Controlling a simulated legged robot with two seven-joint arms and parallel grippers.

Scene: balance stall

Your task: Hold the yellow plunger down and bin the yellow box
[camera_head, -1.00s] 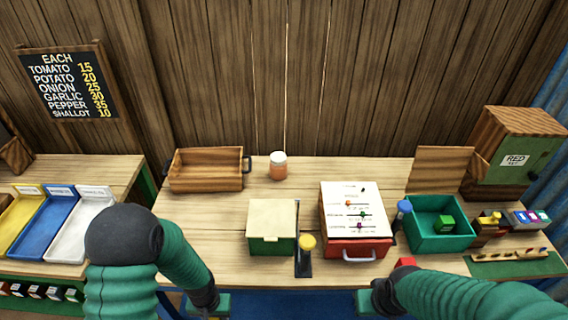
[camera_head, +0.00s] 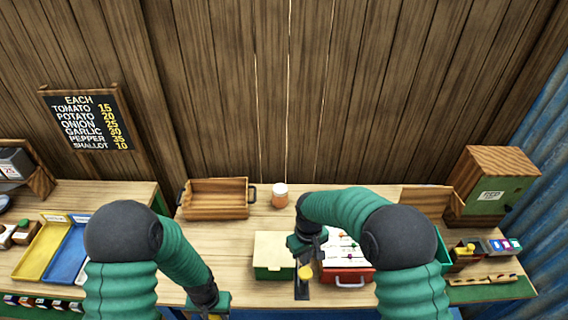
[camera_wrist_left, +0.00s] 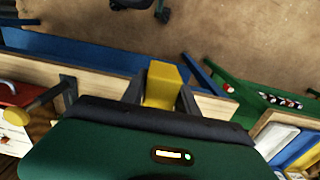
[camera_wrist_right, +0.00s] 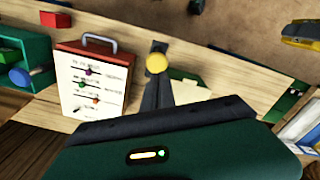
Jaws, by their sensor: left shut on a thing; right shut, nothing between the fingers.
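The yellow plunger (camera_head: 305,272), a round yellow knob on a black stand, is beside the front right corner of a green box with a cream lid (camera_head: 272,250), which looks closed. My right gripper (camera_head: 312,252) is shut and empty, pointing down just above the plunger. In the right wrist view the yellow knob (camera_wrist_right: 156,63) shows just past the fingertips; I cannot tell whether they touch it. My left gripper (camera_wrist_left: 160,92) is shut on the yellow box (camera_wrist_left: 165,75), in front of the table edge. In the head view only a sliver of that box shows.
A white-topped red panel (camera_wrist_right: 92,75) with sliders stands beside the plunger. A teal tray (camera_wrist_right: 35,55) and a blue knob (camera_wrist_right: 20,78) lie beyond it. A wooden crate (camera_head: 215,200) and a jar (camera_head: 280,196) stand at the back. Yellow (camera_head: 42,250) and blue trays are left.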

